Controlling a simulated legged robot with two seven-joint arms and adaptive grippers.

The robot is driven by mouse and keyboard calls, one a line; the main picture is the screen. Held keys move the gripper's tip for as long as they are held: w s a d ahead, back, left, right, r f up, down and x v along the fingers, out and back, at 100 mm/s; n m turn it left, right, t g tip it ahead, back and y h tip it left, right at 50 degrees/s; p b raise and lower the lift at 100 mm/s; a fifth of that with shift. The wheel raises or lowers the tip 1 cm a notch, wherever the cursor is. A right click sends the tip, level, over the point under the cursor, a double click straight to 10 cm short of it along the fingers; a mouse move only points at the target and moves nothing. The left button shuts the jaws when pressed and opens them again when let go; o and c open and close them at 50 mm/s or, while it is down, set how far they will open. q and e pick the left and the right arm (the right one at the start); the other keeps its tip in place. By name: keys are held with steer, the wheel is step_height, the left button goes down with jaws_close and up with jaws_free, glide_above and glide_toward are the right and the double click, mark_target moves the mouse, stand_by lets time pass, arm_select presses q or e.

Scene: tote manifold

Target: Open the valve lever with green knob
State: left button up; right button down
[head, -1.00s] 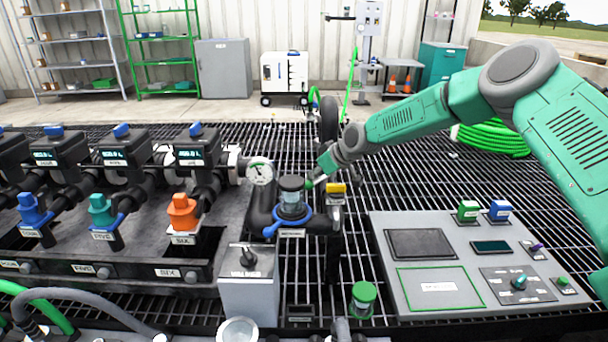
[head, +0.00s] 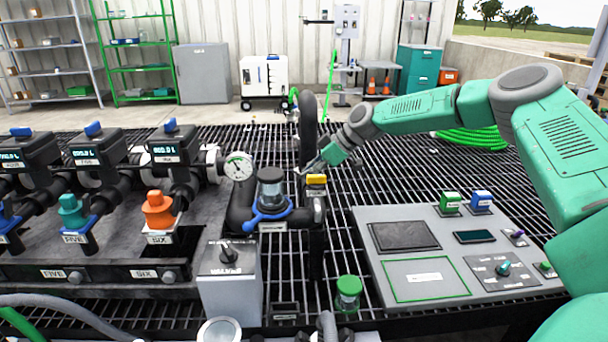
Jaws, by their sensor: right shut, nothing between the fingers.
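My right gripper (head: 308,167) is at the far side of the pipe fitting, just behind a yellow block (head: 316,180), and is shut with nothing held. Its tips are small and dark against the grating and the black pipe. I cannot clearly make out a green knob or its lever beside the tips now. My left gripper is not in view.
A black upright pipe loop (head: 307,130) rises close behind the gripper. A grey control panel (head: 362,255) lies front right. A green-capped jar (head: 348,292) stands in front. Open grating lies behind the panel.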

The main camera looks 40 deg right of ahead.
steer(key=shift+s+d+f, duration=0.2)
steer(key=shift+s, duration=0.05)
stand_by(0.4)
steer(key=v, duration=1.1)
steer(key=shift+r, duration=0.5)
steer(key=shift+s+d+f, duration=0.1)
steer(key=shift+d, duration=0.1)
